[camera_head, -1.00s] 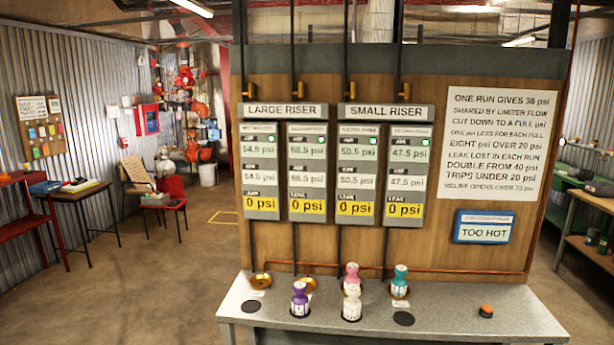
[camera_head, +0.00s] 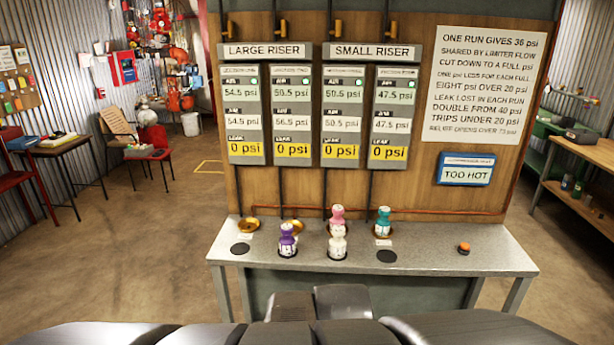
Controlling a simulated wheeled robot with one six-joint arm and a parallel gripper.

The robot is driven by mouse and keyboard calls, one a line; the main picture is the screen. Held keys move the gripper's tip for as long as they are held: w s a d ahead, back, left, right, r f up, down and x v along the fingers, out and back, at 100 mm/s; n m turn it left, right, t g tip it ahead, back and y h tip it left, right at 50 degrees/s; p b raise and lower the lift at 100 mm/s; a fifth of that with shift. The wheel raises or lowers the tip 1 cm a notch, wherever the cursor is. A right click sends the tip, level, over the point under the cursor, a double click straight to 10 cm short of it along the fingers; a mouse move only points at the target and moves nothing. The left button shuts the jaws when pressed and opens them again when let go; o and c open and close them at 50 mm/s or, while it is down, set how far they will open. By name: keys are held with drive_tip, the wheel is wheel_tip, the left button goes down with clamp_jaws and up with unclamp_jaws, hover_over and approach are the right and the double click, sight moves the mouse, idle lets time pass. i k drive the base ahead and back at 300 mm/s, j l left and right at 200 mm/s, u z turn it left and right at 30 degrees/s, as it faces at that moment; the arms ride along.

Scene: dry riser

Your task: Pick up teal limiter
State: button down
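The teal limiter (camera_head: 383,223) stands upright at the back of the grey bench (camera_head: 430,258), right of the other limiters. It has a teal top and lower body with a pale label. Its base seems to rest on a round seat, too small to tell clearly. A small white tag lies in front of it. Nothing is touching it from my side. Dark parts of my own body show along the bottom edge, but I cannot make out my gripper or its fingers.
A pink limiter (camera_head: 337,215) stands behind a white one (camera_head: 338,243), with a purple one (camera_head: 288,241) to the left. Empty brass seats (camera_head: 249,225) and dark round pads (camera_head: 387,256) are on the bench. An orange button (camera_head: 464,248) is at right. The gauge board (camera_head: 400,190) rises behind.

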sight(382, 225)
drive_tip(key=i+l+u, duration=0.35)
drive_tip(key=l, duration=0.25)
drive_tip(key=i+l+u, duration=0.15)
drive_tip(key=l, duration=0.2)
drive_tip(key=i+l+u, duration=0.15)
drive_tip(key=l, duration=0.2)
drive_tip(key=i+l+u, duration=0.15)
drive_tip(key=l, duration=0.2)
